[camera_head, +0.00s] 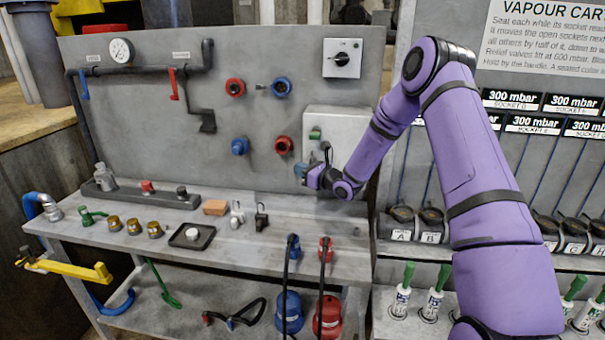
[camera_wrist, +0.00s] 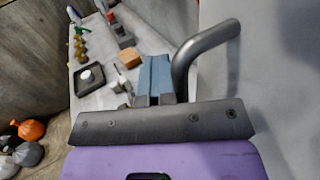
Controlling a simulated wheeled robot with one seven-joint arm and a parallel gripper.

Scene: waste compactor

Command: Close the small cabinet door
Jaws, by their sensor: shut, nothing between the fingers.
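The small cabinet (camera_head: 345,122) is a pale grey box on the right part of the upright panel, with a green piece on its upper left front. My purple arm covers its lower right, and I cannot tell whether its door stands ajar. My gripper (camera_head: 302,170) is at the cabinet's lower left, with its blue fingers shut and empty. In the wrist view the shut fingers (camera_wrist: 155,62) point over the bench. A dark grey curved bar (camera_wrist: 203,45), which looks like a handle, is just right of them. A touch cannot be made out. A pale surface (camera_wrist: 285,80) fills the right side.
The bench top (camera_head: 285,240) below carries an orange block (camera_head: 215,207), a black tray (camera_head: 192,236) and several brass fittings. Red and blue fittings (camera_head: 283,146) stick out of the panel left of my gripper. A rack with labelled sockets (camera_head: 530,125) stands at right.

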